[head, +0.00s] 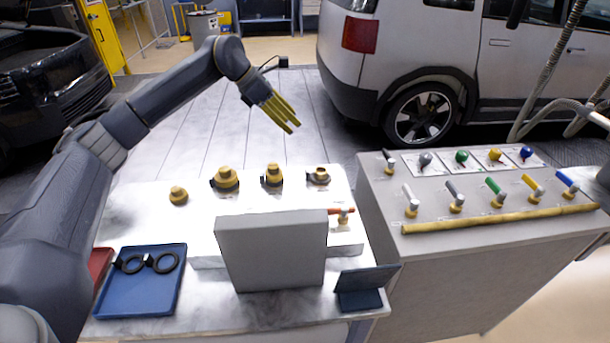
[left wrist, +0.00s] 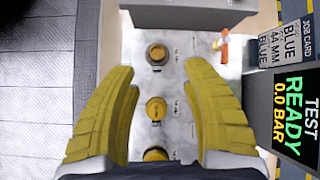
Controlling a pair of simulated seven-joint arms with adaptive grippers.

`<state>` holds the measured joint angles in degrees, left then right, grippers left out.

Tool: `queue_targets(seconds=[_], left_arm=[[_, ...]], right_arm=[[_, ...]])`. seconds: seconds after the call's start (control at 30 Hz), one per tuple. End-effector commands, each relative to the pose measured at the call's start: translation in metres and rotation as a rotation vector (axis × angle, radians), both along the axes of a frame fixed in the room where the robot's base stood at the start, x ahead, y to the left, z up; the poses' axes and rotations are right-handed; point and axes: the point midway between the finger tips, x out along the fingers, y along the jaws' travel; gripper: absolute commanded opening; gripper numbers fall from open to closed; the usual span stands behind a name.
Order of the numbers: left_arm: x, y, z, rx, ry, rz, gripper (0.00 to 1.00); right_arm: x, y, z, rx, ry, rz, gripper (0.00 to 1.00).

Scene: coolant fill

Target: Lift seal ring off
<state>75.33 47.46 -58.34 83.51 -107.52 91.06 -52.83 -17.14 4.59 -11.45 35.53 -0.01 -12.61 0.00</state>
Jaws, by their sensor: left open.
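Several brass fittings stand in a row on the white block. The rightmost one (head: 318,176) has an open top and a dark rim, and in the left wrist view it appears as a round collar (left wrist: 158,53). The others are capped: two with dark clamps (head: 225,179) (head: 272,176), and a small plain one (head: 178,195). Two black rings (head: 148,262) lie in the blue tray (head: 140,305). I cannot tell whether a separate seal ring sits on any fitting. My left gripper (head: 291,128) is open and empty above and behind the row, its yellow fingers (left wrist: 158,70) spread apart. My right gripper is out of view.
A grey box (head: 270,252) stands in front of the block; its display side shows in the left wrist view (left wrist: 292,115), reading READY, 0.0 BAR. An orange-handled valve (head: 342,214) is beside it. A right-hand bench (head: 430,270) carries coloured-handled tools. A red tray (head: 98,265) is partly hidden.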

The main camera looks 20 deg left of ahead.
Motion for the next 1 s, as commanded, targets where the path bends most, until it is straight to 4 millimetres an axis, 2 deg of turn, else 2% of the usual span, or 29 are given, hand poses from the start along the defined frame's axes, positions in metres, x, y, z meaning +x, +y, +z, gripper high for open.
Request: queue_targets(seconds=[0.13,0.3,0.47,0.8,1.0], left_arm=[[-0.001,-0.002,-0.024,0.18,0.025,-0.079,0.47],[-0.002,0.0,-0.038,0.282,0.043,-0.122,0.47],[0.0,-0.004,-0.055,0.305,0.049,-0.133,0.47],[0.009,-0.026,-0.111,0.301,0.051,-0.13,0.47],[0.014,-0.036,-0.137,0.301,0.049,-0.13,0.47]], right_arm=[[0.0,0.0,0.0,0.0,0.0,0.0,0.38],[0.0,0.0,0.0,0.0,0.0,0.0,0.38],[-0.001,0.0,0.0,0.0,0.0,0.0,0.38],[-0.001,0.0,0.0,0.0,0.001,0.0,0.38],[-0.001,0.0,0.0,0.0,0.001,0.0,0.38]])
